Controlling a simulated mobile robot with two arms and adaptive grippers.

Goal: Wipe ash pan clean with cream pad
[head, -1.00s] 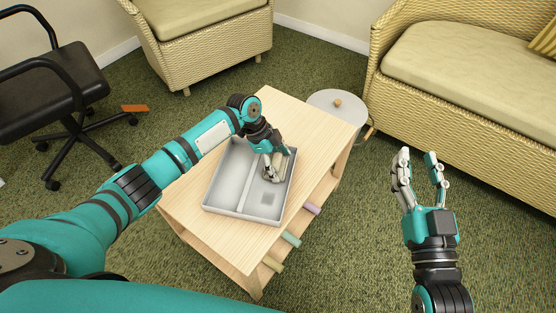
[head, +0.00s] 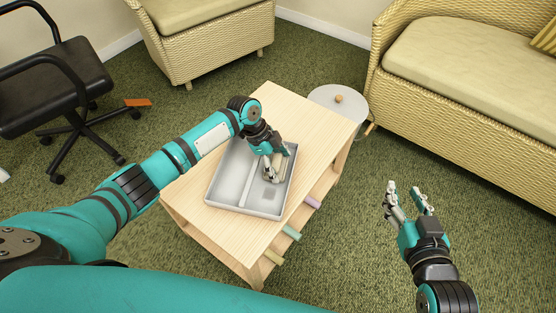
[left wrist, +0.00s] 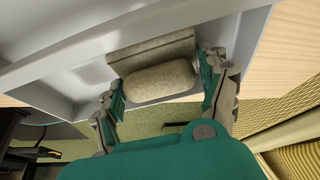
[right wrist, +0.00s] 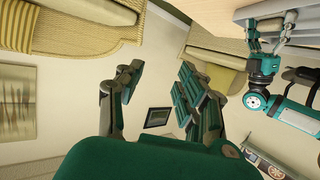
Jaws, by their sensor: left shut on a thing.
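The ash pan (head: 230,177) is a light grey tray with a lengthwise divider, lying on a wooden table. A darker grey square patch (head: 269,194) shows on the floor of its right compartment. My left gripper (head: 270,174) is in that right compartment, shut on the cream pad (left wrist: 160,80). In the left wrist view the pad is a speckled, rounded piece between the fingers, with a flat block part behind it, close to the pan floor. I cannot tell whether it touches the floor. My right gripper (head: 408,193) is open and empty, to the right of the table.
The wooden table (head: 315,118) has bare top around the pan and coloured rolls (head: 290,232) on its shelf. A round grey side table (head: 338,100) stands behind it. A wicker sofa (head: 470,75), wicker chair (head: 205,35) and black office chair (head: 55,80) surround the green carpet.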

